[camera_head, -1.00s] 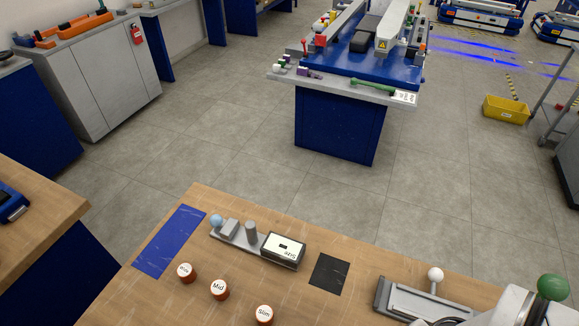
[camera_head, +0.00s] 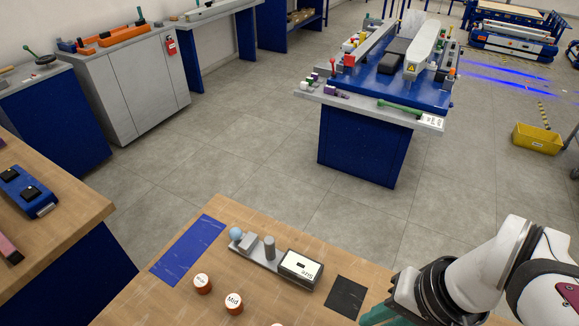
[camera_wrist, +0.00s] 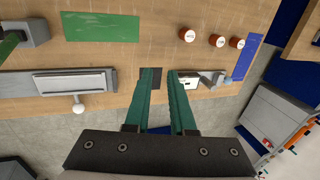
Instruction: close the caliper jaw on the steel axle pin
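The caliper (camera_head: 262,263) is a grey rail on the wooden bench. At its left end are a pale blue ball knob (camera_head: 236,233) and a grey jaw block (camera_head: 248,243). The upright grey steel axle pin (camera_head: 269,248) stands right of the jaw, with a visible gap between them. A black and white "Size" box (camera_head: 301,268) sits at the right end. My gripper's teal fingers (camera_wrist: 162,72) are apart and empty above the bench, beside the box. In the head view a teal part of my gripper (camera_head: 385,313) shows at the lower right, off the caliper.
Red-brown drums with white labels, one marked Mid (camera_head: 234,302), stand in front of the caliper. A blue pad (camera_head: 187,251) lies left and a black pad (camera_head: 346,296) right. In the wrist view a grey fixture (camera_wrist: 75,83) with a white ball handle stands left of my fingers.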

